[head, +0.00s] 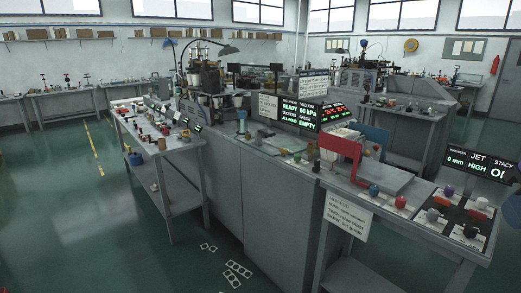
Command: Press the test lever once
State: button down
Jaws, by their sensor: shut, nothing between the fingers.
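I cannot tell which control is the test lever; labels are too small to read. Candidates are the small knobs along the right bench, including a red one (400,202) and a teal one (374,190). A panel (452,222) at the bench's right end carries several coloured controls. A red bracket (342,155) stands behind the knobs, beside a grey plate (383,176). A display (300,112) reads READY, 60 kPa and EMPTY. My gripper is not in view.
A long bench (160,140) with many small items runs along the left. A white notice (346,217) hangs on the right bench's front. Pale flat pieces (236,273) lie on the floor. Green floor (110,230) is open at the left.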

aim_at(264, 133)
jog(key=i+j+u, duration=0.15)
jog(key=i, duration=0.55)
jog(key=i+j+u, duration=0.2)
jog(key=i, duration=0.5)
jog(key=i+j+z, duration=0.35)
jog(key=i+j, duration=0.3)
jog(key=i+j+z, duration=0.3)
jog(key=i+j, duration=0.35)
jog(key=j, duration=0.2)
